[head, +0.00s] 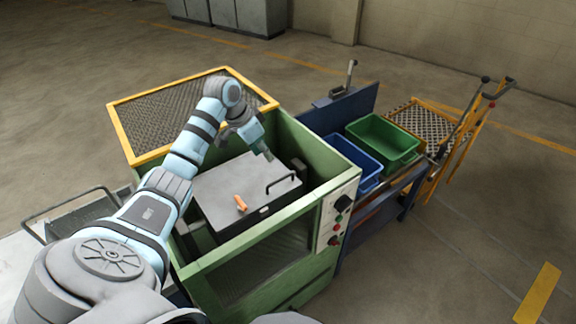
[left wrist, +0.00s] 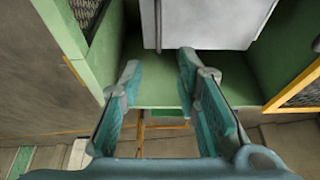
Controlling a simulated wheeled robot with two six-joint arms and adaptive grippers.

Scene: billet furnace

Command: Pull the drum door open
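The drum appears as a grey box inside a green housing. Its flat grey door (head: 235,188) faces up in the head view and looks shut. A dark bar handle (head: 284,181) sits near its right edge. An orange piece (head: 240,204) lies on or is fixed to the door. My left gripper (head: 266,154) is above the far right edge of the door, apart from the handle. In the left wrist view the left gripper (left wrist: 160,67) is open with nothing between its fingers. A thin bar (left wrist: 158,25) shows beyond the fingertips against a grey panel (left wrist: 205,25). My right gripper is out of view.
The green housing (head: 215,262) walls in the drum, with a control panel (head: 337,214) at its right corner. A yellow-framed mesh panel (head: 175,115) stands behind. A blue bin (head: 350,158), a green bin (head: 382,138) and a yellow cart (head: 437,125) stand right. Floor at front right is clear.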

